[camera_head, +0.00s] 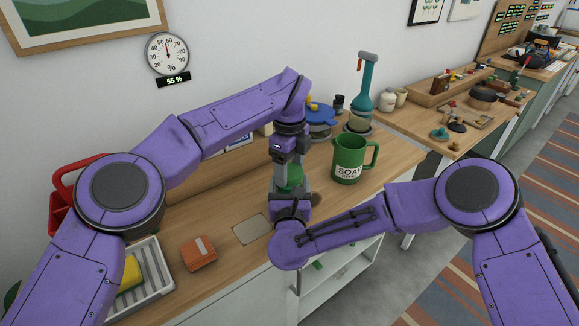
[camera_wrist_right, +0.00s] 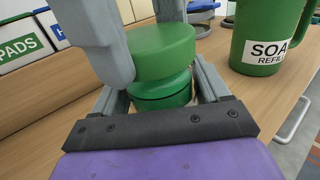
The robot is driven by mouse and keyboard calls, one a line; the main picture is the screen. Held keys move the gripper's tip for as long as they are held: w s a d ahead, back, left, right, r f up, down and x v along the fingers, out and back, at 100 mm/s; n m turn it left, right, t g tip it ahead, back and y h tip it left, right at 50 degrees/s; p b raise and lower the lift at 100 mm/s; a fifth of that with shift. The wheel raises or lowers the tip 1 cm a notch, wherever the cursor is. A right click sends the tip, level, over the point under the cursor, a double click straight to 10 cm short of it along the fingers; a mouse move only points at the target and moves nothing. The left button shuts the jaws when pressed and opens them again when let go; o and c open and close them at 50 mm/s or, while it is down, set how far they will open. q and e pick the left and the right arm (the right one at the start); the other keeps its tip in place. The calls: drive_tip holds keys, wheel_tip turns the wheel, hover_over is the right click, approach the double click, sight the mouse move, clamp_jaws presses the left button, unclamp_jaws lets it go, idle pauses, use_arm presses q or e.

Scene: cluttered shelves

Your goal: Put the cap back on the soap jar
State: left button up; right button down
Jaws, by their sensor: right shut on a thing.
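A green disc-like cap (camera_wrist_right: 165,52) sits between the grey fingers of my left gripper (camera_head: 284,164), which comes down from above and appears shut on it. In the right wrist view the cap is tilted, just above the green jar (camera_wrist_right: 160,96). They look very close; I cannot tell whether they touch. My right gripper (camera_wrist_right: 162,84) is shut on the jar, one finger on each side. In the head view green shows between the two grippers (camera_head: 290,180), but the jar is mostly hidden by them.
A large green jug labelled SOAP REFILL (camera_head: 349,160) stands close to the right. Behind are a blue-lidded container (camera_head: 320,115) and a teal bottle (camera_head: 366,85). An orange-brown block (camera_head: 199,253) and a striped tray (camera_head: 153,272) are at front left. A flat beige square (camera_head: 252,229) lies on the counter.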

use_arm(q)
drive_tip(key=m, duration=2.1)
drive_tip(key=o, duration=1.2)
wheel_tip(320, 180, up, 8)
drive_tip(key=shift+f, duration=0.25)
